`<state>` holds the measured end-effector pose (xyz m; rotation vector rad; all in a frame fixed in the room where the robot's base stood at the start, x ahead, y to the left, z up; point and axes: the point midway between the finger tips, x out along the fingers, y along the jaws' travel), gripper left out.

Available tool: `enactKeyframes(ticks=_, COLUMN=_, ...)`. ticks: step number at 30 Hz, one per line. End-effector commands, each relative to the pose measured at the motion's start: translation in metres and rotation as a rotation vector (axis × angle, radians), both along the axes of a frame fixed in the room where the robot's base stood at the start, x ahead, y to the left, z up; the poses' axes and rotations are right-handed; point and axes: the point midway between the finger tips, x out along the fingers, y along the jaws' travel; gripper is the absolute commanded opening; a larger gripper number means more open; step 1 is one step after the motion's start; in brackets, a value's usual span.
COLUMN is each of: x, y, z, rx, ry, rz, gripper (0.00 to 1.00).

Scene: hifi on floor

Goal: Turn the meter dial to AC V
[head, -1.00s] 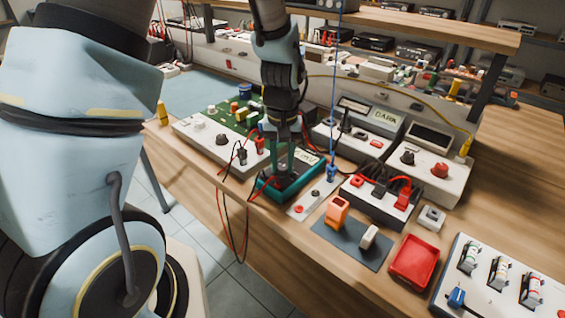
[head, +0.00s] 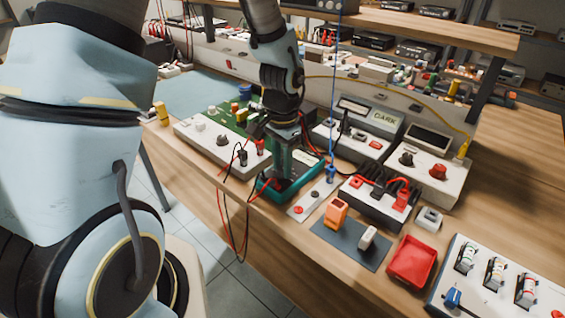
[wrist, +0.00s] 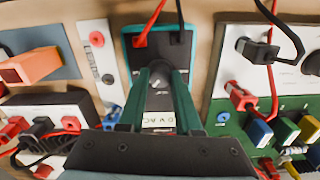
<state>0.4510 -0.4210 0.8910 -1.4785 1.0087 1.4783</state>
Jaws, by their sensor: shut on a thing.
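The meter (head: 307,183) is a teal-cased box with a dark face, lying on the bench below my gripper. In the wrist view the meter (wrist: 150,52) is at top centre, with a red and a black lead in its far end. My gripper (head: 283,180) reaches down onto the meter's face. In the wrist view my gripper's green fingers (wrist: 161,78) are closed on the meter dial (wrist: 160,76), which is mostly hidden between them. A small white label (wrist: 158,120) with dark letters, seemingly including "AC", shows between the fingers. The dial's pointer direction cannot be made out.
A white panel with a green circuit board (head: 230,118) stands left of the meter. A narrow strip with a red button (head: 299,210) and a black box with red plugs (head: 376,206) stand to the right. Red and black leads hang over the front bench edge.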

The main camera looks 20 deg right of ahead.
Motion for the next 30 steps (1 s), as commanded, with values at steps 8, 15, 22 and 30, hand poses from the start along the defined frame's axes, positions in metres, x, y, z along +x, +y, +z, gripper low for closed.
enactKeyframes(ticks=8, x=-0.0004, y=0.0001, z=0.0003, rx=0.001, ry=0.000, rz=-0.059, gripper=0.00)
enactKeyframes(ticks=15, x=-0.0006, y=-0.0002, z=0.0001, rx=0.001, ry=0.001, rz=-0.066, gripper=0.00)
enactKeyframes(ticks=22, x=-0.0007, y=-0.0004, z=0.0001, rx=0.000, ry=0.001, rz=-0.065, gripper=0.38)
enactKeyframes(ticks=30, x=-0.0005, y=-0.0004, z=0.0001, rx=0.000, ry=0.000, rz=-0.064, gripper=0.63)
